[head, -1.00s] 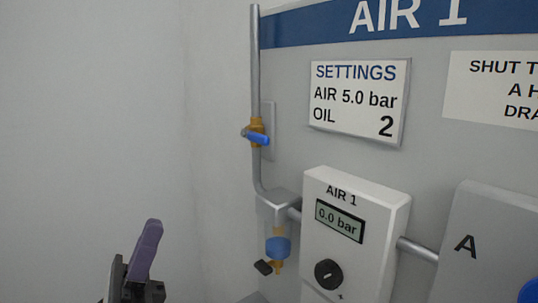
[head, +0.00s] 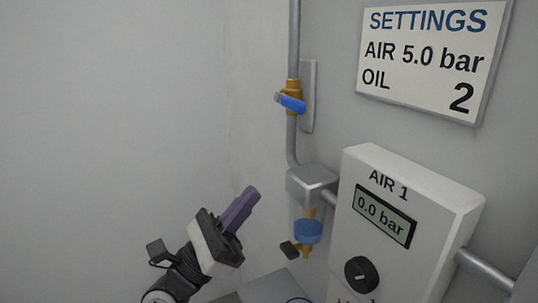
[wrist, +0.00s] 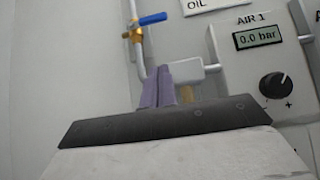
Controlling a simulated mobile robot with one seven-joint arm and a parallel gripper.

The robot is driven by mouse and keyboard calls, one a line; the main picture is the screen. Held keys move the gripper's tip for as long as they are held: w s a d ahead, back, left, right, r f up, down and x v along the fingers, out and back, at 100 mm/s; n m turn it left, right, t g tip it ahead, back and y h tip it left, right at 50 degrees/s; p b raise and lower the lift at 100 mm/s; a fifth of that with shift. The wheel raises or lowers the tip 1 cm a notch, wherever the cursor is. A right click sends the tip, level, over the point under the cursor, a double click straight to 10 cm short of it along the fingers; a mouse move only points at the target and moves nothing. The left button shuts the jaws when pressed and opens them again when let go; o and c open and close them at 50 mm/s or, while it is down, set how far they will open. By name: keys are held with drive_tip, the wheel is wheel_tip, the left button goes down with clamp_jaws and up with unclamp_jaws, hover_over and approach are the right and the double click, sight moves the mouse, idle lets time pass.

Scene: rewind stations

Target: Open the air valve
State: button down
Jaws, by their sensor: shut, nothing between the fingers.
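The air valve is a brass body with a blue lever (head: 292,103) on the vertical grey pipe at the left of the panel. Its lever lies crosswise to the pipe. In the wrist view the blue lever (wrist: 152,19) is at the upper left, beyond my fingers. My gripper (head: 248,193) is shut and empty, with purple fingers together, below and left of the valve and apart from it. In the wrist view the shut fingers (wrist: 159,82) point up towards the pipe and hide part of the fitting below the valve.
The AIR 1 regulator box (head: 405,210) reads 0.0 bar and has a black knob (head: 361,274). A grey pipe block with a blue-collared brass drain (head: 308,231) hangs below the valve. A settings sign (head: 432,58) reads AIR 5.0 bar, OIL 2. The left wall side is clear.

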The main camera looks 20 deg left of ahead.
sight(288, 102)
drive_tip(key=s+a+r+p+x, duration=0.1)
drive_tip(key=p+x, duration=0.4)
drive_tip(key=x, duration=0.7)
drive_tip(key=shift+r, duration=0.7)
drive_tip(key=shift+a+r+n+t+y+p, duration=0.15)
drive_tip(key=shift+n+t+y+p, duration=0.2)
drive_tip(key=shift+n+p, duration=0.25)
